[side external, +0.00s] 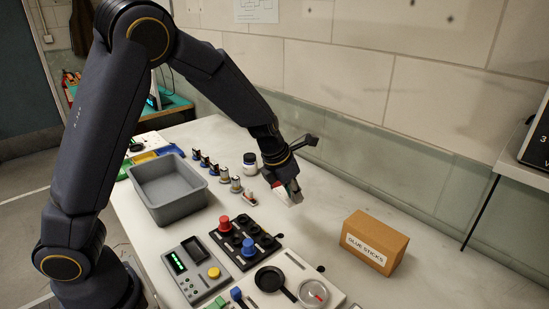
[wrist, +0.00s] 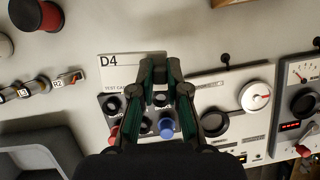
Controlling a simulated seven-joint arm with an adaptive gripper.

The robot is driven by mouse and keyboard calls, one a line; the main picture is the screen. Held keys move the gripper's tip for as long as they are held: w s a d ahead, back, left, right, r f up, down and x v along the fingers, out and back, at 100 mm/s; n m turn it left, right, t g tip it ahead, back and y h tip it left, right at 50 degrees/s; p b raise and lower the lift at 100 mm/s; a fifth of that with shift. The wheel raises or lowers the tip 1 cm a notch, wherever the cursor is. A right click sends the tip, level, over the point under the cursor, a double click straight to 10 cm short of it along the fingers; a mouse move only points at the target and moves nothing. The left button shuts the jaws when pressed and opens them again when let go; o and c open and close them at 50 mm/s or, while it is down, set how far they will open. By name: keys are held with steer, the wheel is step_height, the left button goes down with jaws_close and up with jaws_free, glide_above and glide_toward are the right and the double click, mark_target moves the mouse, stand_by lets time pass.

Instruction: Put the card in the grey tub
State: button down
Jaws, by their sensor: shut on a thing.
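The white card (wrist: 118,72), marked D4, is at my gripper's fingertips in the wrist view. The grey tub (side external: 182,210) stands on the bench to the left, open and empty where I can see in. Its corner shows at lower left in the wrist view (wrist: 40,138).
A row of small labelled parts (side external: 222,174) and a dark-lidded jar (side external: 250,165) stand between tub and wall. A black block with red and blue knobs (side external: 245,242) lies in front. A GLUE STICKS box (side external: 376,240) stands right. Bench around the box is clear.

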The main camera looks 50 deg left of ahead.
steer(key=shift+s+r, duration=0.2)
steer(key=shift+s, duration=0.2)
steer(key=s+a+n+y, duration=0.2)
steer(key=s+a+n, duration=0.25)
steer(key=a, duration=0.35)
steer(key=s+a+n+y, duration=0.1)
steer(key=s+a+n, duration=0.3)
steer(key=a, duration=0.5)
steer(key=s+a+r+n+g+y, duration=0.1)
steer(key=s+a+n, duration=0.2)
steer(key=s+a, duration=0.45)
steer(key=s+a+r+n+g+y, duration=0.15)
steer(key=s+a+n, duration=0.25)
steer(key=s, duration=0.6)
glide_toward(179, 191)
steer(key=shift+w+a+f+h, duration=0.1)
steer(key=shift+a+f+h, duration=0.25)
steer(key=shift+a, duration=0.55)
steer(key=shift+w+a+f, duration=0.15)
steer(key=shift+f, duration=0.25)
steer(key=shift+w+f, duration=0.1)
steer(key=shift+f, duration=1.45)
steer(key=shift+f, duration=0.1)
